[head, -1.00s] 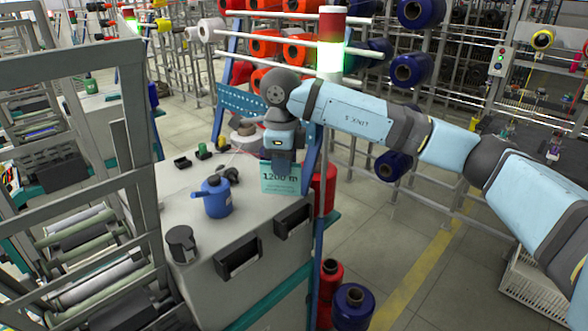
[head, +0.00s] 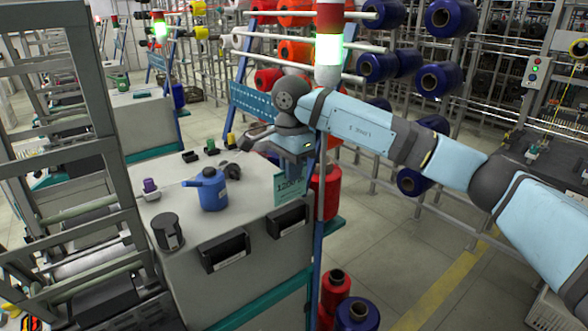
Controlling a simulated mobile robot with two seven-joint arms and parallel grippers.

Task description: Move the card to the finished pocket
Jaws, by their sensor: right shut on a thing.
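The card (head: 287,187) is a teal sheet with dark "1200" print, partly covered at its upper edge. My right gripper (head: 291,160) is shut on the card's top and holds it hanging near the bench's right end, turned obliquely to the view. Two black pockets are on the bench's front face: a left pocket (head: 225,250) and a right pocket (head: 287,220). The card appears just above the right pocket; whether it touches the pocket is unclear. The pocket labels are too small to read. My left gripper is out of view.
On the bench top (head: 243,212) stand a blue oil can (head: 213,190), a dark cylinder (head: 167,231) and small coloured items. A blue upright (head: 317,250) and red bobbins (head: 326,192) are close to the right of the card. A grey frame (head: 110,150) stands at left.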

